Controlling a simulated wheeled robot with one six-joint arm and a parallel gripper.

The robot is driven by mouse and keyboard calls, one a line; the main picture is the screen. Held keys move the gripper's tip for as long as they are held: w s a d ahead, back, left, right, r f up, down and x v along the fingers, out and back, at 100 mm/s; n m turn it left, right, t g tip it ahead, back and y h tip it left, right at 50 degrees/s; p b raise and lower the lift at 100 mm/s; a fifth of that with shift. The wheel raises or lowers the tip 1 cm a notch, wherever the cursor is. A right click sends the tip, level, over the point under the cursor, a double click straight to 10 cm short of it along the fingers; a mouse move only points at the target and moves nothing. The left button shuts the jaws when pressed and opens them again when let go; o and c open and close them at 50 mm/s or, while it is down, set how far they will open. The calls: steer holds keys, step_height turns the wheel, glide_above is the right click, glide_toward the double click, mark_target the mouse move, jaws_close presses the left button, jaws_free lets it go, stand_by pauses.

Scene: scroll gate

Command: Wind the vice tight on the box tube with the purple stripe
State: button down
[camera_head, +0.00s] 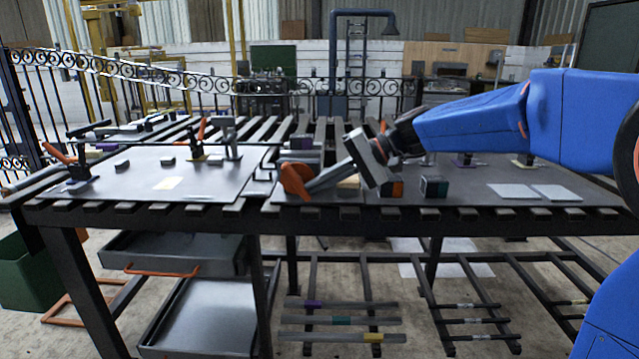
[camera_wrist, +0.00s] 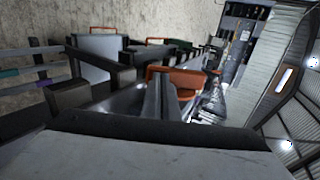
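My gripper (camera_head: 352,165) comes in from the right over the middle of the bench. An orange paddle-like part (camera_head: 295,182) is at the left end of a grey bar beside it. An orange part (camera_wrist: 188,80) also shows ahead in the wrist view. I cannot tell whether the gripper touches either part or how far its fingers are apart. Dark blocky parts with a purple patch (camera_head: 299,143) stand just behind the orange paddle. The vice is not clearly distinguishable there. A tube with a purple stripe (camera_head: 313,304) lies on the low rack under the bench.
Tubes with teal (camera_head: 341,321) and yellow (camera_head: 373,338) stripes lie beside the purple one. Small dark blocks (camera_head: 433,187) stand right of my gripper. Pale flat plates (camera_head: 556,193) lie at right. Grey drawers (camera_head: 180,252) hang below.

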mark_target(311, 196)
steer(key=shift+f+y, duration=0.2)
steer(key=shift+y, duration=0.1)
steer(key=shift+a+f+y, duration=0.25)
steer(key=shift+f+y, duration=0.3)
steer(key=shift+f, duration=0.15)
steer(key=shift+a+f+y, duration=0.25)
steer(key=shift+f+y, duration=0.3)
steer(key=shift+f, duration=0.1)
steer(key=shift+a+f, duration=0.1)
